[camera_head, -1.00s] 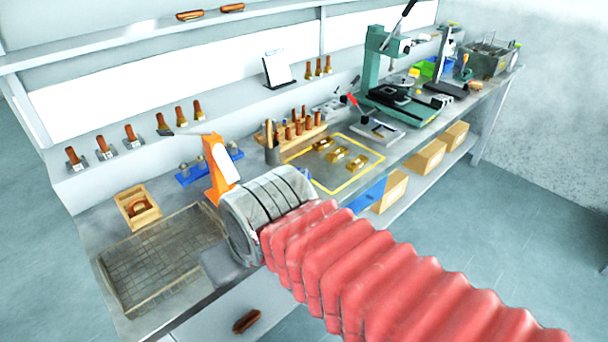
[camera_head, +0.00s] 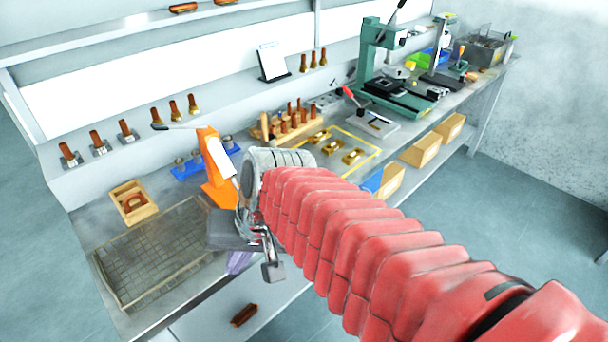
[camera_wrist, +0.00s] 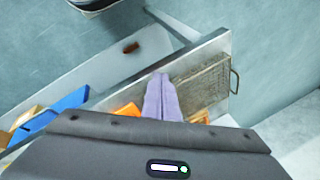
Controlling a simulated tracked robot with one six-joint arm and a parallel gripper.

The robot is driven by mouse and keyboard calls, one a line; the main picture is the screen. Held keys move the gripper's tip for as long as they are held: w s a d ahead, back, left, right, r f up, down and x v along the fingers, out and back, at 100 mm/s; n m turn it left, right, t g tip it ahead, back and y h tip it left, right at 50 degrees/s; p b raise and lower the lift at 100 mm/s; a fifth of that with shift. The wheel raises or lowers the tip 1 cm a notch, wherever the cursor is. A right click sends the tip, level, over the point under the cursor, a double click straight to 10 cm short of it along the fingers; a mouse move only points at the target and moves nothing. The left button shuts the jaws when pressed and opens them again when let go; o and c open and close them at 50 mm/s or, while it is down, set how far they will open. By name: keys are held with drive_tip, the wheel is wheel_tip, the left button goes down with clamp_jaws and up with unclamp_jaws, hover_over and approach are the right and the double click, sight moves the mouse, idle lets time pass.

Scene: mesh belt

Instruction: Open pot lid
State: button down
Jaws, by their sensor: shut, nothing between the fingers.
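I cannot make out a pot or a pot lid in either view. My gripper (camera_wrist: 163,98) has two long purple fingers lying together, with nothing between them. In the head view its purple fingers (camera_head: 239,262) show just below my wrist, near the bench's front edge. The orange stand with a white panel and dark lever (camera_head: 216,168) is behind my wrist, its lower part partly covered. My red sleeved arm hides part of the bench middle.
A wire mesh tray (camera_head: 155,255) lies on the bench at left, and a small wooden box (camera_head: 134,203) sits behind it. A blue rack (camera_head: 205,160), wooden-handled tools (camera_head: 290,122) and a green press (camera_head: 385,75) stand farther back. A brown item (camera_head: 244,315) lies on the lower shelf.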

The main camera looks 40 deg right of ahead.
drive_tip(key=w+d+f+m+t+y, duration=0.25)
drive_tip(key=w+d+m+t, duration=0.35)
drive_tip(key=d+m, duration=0.85)
drive_tip(key=d+m+t+h, duration=0.4)
drive_tip(key=d+m, duration=1)
drive_tip(key=d, duration=0.2)
drive_tip(key=shift+s, duration=0.3)
drive_tip(key=shift+w+m, duration=0.15)
drive_tip(key=shift+m, duration=0.1)
drive_tip(key=shift+x, duration=4.9)
drive_tip(key=shift+d+r, duration=0.15)
drive_tip(key=shift+d, duration=0.1)
